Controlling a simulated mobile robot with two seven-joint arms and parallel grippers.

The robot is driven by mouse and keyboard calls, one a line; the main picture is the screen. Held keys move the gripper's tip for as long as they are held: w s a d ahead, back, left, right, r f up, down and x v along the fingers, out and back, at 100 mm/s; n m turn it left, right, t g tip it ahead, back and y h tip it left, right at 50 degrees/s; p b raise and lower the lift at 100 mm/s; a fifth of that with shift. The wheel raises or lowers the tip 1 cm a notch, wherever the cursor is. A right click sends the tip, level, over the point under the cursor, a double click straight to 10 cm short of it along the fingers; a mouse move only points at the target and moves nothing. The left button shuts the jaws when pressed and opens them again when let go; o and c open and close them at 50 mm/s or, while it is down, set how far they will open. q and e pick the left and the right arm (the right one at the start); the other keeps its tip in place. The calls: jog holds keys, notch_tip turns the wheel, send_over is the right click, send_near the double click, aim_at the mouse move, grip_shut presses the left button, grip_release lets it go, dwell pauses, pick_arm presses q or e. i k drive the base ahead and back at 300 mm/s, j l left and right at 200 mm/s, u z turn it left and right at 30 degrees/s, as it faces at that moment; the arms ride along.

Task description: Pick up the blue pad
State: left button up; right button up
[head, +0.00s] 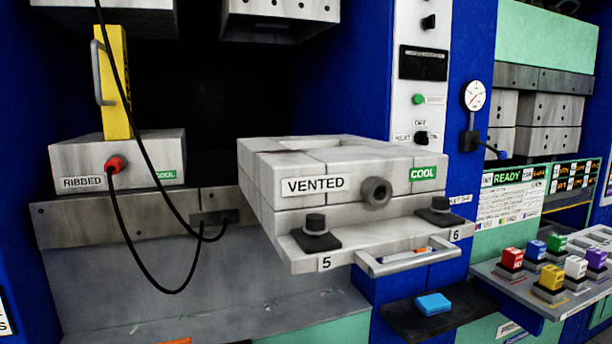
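The blue pad (433,303) is a small, bright blue block. It lies flat on a black shelf (447,316) low in front of the press, below and to the right of the drawer marked 5 and 6. Nothing touches it from above. Neither of my grippers shows in the head view.
A RIBBED block (120,160) with a yellow piece and a hanging black cable stands left. A panel of coloured buttons (548,283) is at right.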

aim_at(431, 305)
jog(key=l+u, duration=0.15)
jog(key=u, duration=0.4)
jog(key=l+u, duration=0.45)
jog(key=l, duration=0.3)
jog(key=l+u, duration=0.15)
jog(key=l, duration=0.65)
